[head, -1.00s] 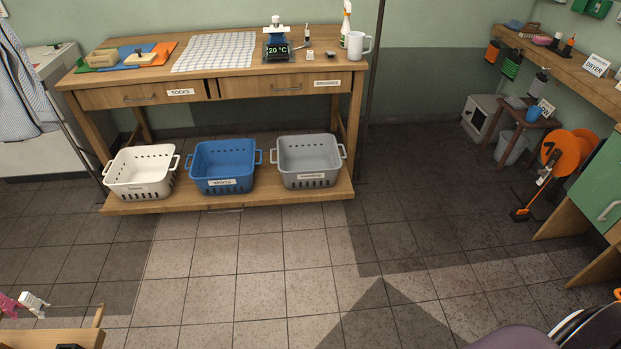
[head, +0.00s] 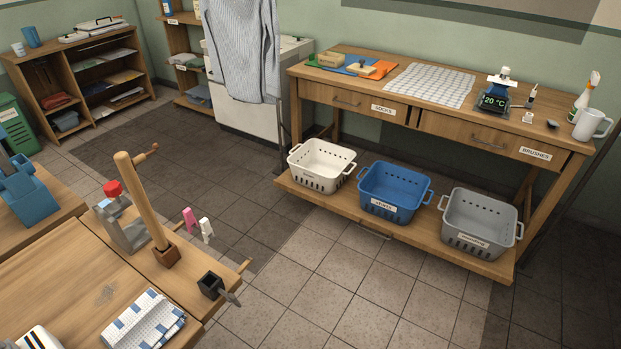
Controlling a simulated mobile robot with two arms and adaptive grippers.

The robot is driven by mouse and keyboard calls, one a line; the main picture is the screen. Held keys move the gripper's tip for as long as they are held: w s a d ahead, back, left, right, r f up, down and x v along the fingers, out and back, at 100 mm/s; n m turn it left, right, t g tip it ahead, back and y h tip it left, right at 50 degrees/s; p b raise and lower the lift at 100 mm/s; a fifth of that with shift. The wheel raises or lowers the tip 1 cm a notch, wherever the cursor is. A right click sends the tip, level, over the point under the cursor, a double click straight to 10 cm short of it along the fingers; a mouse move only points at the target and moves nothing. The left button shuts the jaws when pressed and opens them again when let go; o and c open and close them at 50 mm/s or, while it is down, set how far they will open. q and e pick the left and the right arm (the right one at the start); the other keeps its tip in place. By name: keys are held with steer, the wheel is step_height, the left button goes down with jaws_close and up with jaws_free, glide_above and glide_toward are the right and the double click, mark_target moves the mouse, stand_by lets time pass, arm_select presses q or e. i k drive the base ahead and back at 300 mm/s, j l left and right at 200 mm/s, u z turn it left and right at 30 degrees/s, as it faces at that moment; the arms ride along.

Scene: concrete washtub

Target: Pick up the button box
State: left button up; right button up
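A small dark open-topped box (head: 210,285) sits at the corner of the near wooden table (head: 60,290). A grey metal device with a red top (head: 113,189) stands farther back on that table, beside an upright wooden post (head: 142,200). Neither of my grippers is in view.
Shelves (head: 75,75) stand at the far left. The tiled floor between is clear.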

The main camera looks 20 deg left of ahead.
mark_target(335, 60)
steer(key=i+l+u, duration=0.25)
steer(key=i+l, duration=0.2)
steer(key=i, duration=0.25)
steer(key=i+l+u, duration=0.2)
steer(key=i+l, duration=0.4)
steer(key=i, duration=0.05)
